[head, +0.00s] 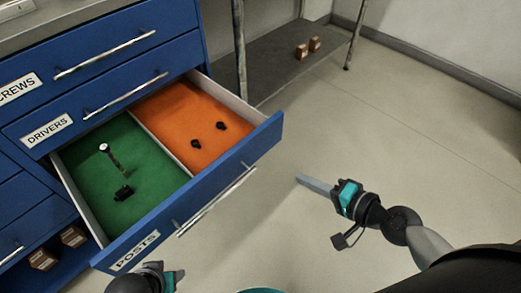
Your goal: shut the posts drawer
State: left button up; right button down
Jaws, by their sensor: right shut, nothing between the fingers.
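The posts drawer (110,254) is pulled well out of the blue cabinet, its POSTS label at the left of its front and a long bar handle (216,202) across it. Its inside has a green left half and an orange right half. A post with a black base lies or stands in the green half; two small black parts sit in the orange half. My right gripper (312,184) is shut and empty, to the right of the drawer front and apart from it. My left gripper (172,280) shows only partly at the bottom edge, near the drawer front's lower left.
The closed drivers drawer (120,93) and screws drawer (100,48) are above. A grey shelf (290,62) with two small brown boxes stands behind. More brown boxes (72,236) sit low in the cabinet. The floor on the right is clear.

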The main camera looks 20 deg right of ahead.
notch_tip(320, 180, up, 3)
jog(key=m, duration=0.1)
jog(key=p, duration=0.2)
send_near(251, 142)
jog(key=shift+t+y, duration=0.4)
jog(key=w+f, duration=0.1)
jog(key=w+a, duration=0.1)
jog(key=w+a+f, duration=0.1)
jog(key=shift+w+f, duration=0.3)
jog(key=shift+w, duration=0.05)
pick_arm(q)
jog(key=shift+s+f+g, duration=0.15)
jog(key=shift+s+f, duration=0.2)
jog(key=shift+f, duration=0.3)
jog(key=shift+s+f+g, duration=0.15)
jog(key=shift+s+f, duration=0.2)
jog(key=shift+f, duration=0.3)
pick_arm(e)
jog(key=shift+x, duration=0.85)
jog(key=shift+w+r, duration=0.15)
jog(key=shift+r, duration=0.05)
